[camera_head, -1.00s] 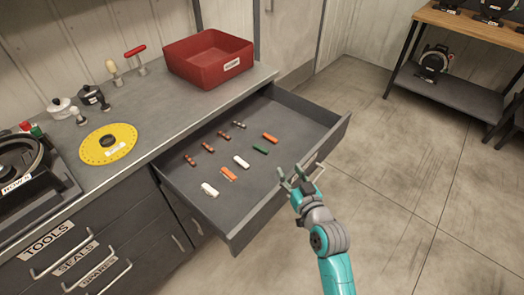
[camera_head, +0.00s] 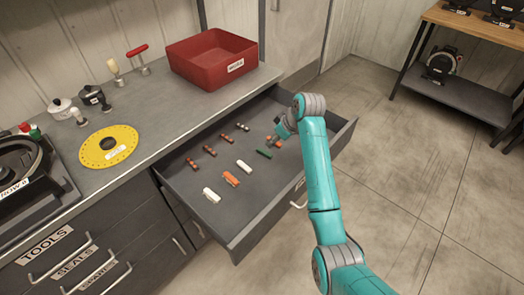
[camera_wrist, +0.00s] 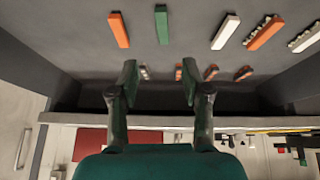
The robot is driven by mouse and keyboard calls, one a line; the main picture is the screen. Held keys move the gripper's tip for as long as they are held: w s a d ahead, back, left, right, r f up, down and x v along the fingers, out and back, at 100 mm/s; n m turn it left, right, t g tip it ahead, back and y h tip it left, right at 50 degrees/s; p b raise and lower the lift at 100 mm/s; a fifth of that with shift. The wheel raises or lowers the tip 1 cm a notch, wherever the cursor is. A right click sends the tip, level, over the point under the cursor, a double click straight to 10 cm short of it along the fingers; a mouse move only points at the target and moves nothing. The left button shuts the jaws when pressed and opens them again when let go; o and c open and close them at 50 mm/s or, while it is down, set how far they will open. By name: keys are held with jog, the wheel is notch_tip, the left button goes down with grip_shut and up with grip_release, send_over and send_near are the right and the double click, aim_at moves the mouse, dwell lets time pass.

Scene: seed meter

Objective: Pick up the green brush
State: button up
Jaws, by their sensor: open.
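The green brush (camera_head: 264,153) lies in the open drawer (camera_head: 248,215), between a white brush (camera_head: 244,167) and an orange one partly behind my gripper. In the wrist view the green brush (camera_wrist: 161,26) is a short upright block near the top. My gripper (camera_head: 277,138) is over the drawer's right part, close to the green brush. In the wrist view my gripper (camera_wrist: 159,72) is open and empty, its fingers apart, with the green brush beyond the tips, roughly in line with the gap. They appear not to touch it.
Several brown, orange and white brushes lie spaced in rows in the drawer, including an orange brush (camera_head: 231,179). A red bin (camera_head: 205,72) and a yellow disc (camera_head: 108,145) sit on the counter. The drawer walls surround the brushes.

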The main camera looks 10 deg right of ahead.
jog(key=g, duration=0.1)
send_over(265, 152)
jog(key=s+d, duration=0.2)
jog(key=shift+n+g, duration=0.3)
notch_tip(265, 152, down, 5)
jog(key=shift+s+a+r, duration=0.15)
jog(key=shift+w+x, duration=0.15)
jog(key=shift+x, duration=1.25)
jog(key=shift+w+x, duration=0.2)
jog(key=shift+x, duration=1.25)
jog(key=shift+r, duration=0.15)
grip_shut()
